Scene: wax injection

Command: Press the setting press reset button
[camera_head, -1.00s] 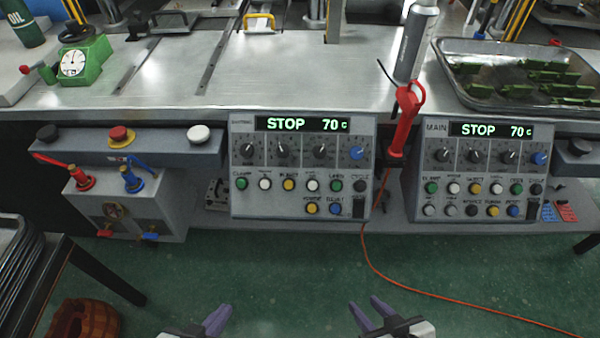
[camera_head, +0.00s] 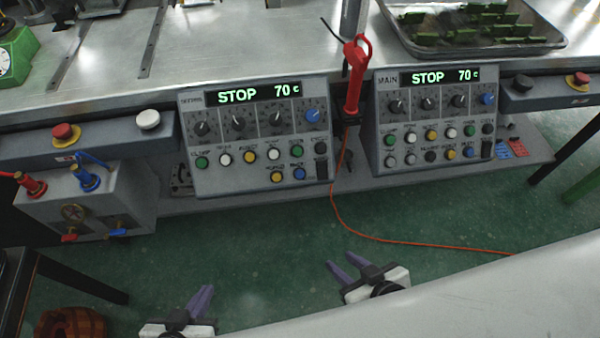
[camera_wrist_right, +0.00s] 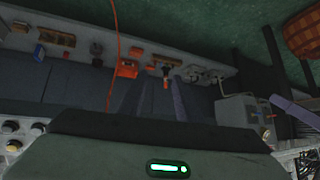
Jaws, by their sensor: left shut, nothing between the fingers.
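The setting press panel (camera_head: 255,138) is the left of two grey control boxes under the bench and its display reads STOP 70 c. Its blue reset button (camera_head: 298,174) is in the bottom row, right of a yellow button (camera_head: 277,177). My left gripper (camera_head: 205,291) is shut and empty at the bottom of the head view, below the panel and apart from it. My right gripper (camera_head: 343,264) has its fingers apart with nothing between them, below and right of the panel. Its fingers (camera_wrist_right: 155,97) also show in the right wrist view.
The similar main panel (camera_head: 432,122) stands to the right. A red-handled tool (camera_head: 354,80) hangs between the panels, its orange cord (camera_head: 375,238) trailing over the green floor. A valve box (camera_head: 90,198) stands left. A pale grey surface (camera_head: 470,295) fills the lower right.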

